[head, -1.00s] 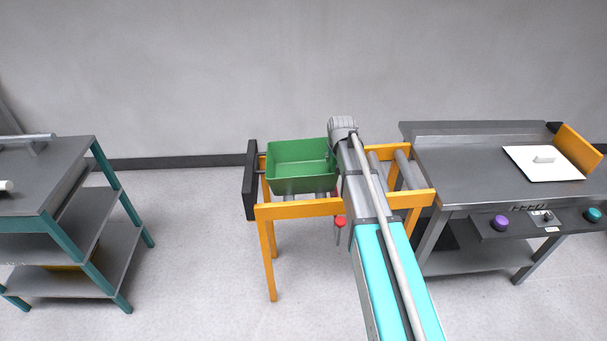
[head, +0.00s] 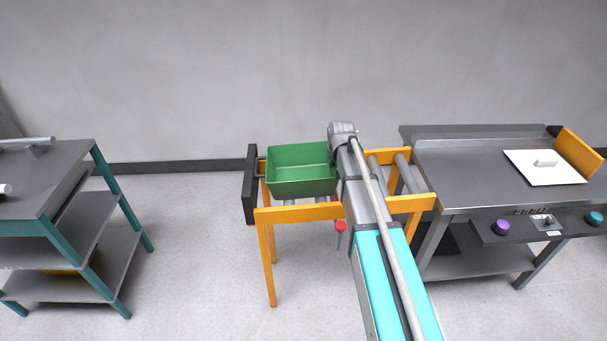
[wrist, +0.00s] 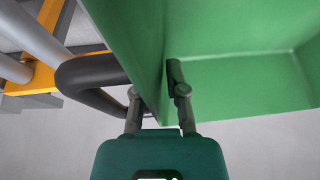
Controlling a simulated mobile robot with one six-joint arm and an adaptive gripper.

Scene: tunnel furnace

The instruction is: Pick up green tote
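The green tote (head: 302,182) is an open box standing on the left part of an orange-framed roller stand in the head view. In the wrist view the tote (wrist: 245,85) fills the upper right. My gripper (wrist: 162,85) is at its edge: one finger is inside the tote, and the other is on the outer side of the wall, its tip hidden. The fingers are close together with the green wall between them, so it looks shut on the tote's wall. In the head view my arm hides the gripper.
The roller stand (head: 300,213) has a black end plate (head: 250,185) at its left. A grey bench (head: 470,170) with a white plate (head: 543,167) stands at the right. A shelf cart (head: 60,170) stands at the left, with open floor between.

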